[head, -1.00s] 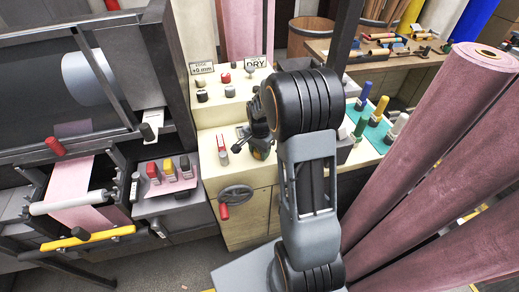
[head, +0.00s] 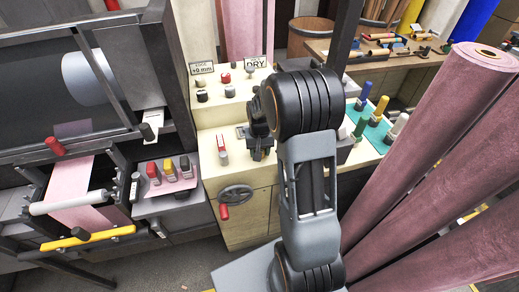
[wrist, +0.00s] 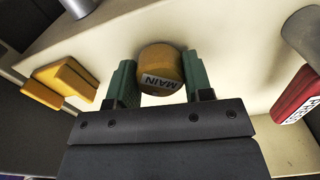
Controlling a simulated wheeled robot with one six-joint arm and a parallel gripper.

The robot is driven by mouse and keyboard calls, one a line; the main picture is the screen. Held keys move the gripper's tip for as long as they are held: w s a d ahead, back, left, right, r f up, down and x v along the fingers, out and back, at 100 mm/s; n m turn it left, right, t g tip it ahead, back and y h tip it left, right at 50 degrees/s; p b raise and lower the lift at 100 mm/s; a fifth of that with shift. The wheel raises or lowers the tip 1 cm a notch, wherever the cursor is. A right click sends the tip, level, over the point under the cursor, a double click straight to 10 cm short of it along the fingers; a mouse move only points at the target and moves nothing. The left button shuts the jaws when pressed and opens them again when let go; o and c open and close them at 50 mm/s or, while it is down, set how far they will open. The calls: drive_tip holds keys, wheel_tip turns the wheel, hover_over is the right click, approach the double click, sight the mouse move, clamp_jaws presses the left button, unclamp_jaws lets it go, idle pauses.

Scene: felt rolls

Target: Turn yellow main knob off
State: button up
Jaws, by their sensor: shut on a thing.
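The yellow main knob (wrist: 160,66) shows in the wrist view as a round knob with a tilted MAIN label on its face, set on the cream panel (wrist: 235,50). My gripper (wrist: 160,80) has its green fingers on either side of the knob and is shut on it. In the head view my gripper (head: 259,150) is at the cream console (head: 240,180), right of a red lever (head: 222,150). The knob is hidden there behind my gripper and arm.
In the wrist view a yellow lever (wrist: 62,84) lies left of my fingers and a red labelled lever (wrist: 298,96) lies right. In the head view a handwheel (head: 236,194) is below, small knobs (head: 227,78) are above, and pink felt rolls (head: 430,150) lean at the right.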

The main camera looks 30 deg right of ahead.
drive_tip(key=n, duration=0.3)
drive_tip(key=shift+f, duration=0.1)
drive_tip(key=n, duration=0.4)
drive_tip(key=shift+n, duration=0.3)
drive_tip(key=o, duration=0.9)
drive_tip(key=shift+o, duration=0.2)
drive_tip(key=shift+r+p, duration=1.85)
drive_tip(key=shift+r, duration=0.75)
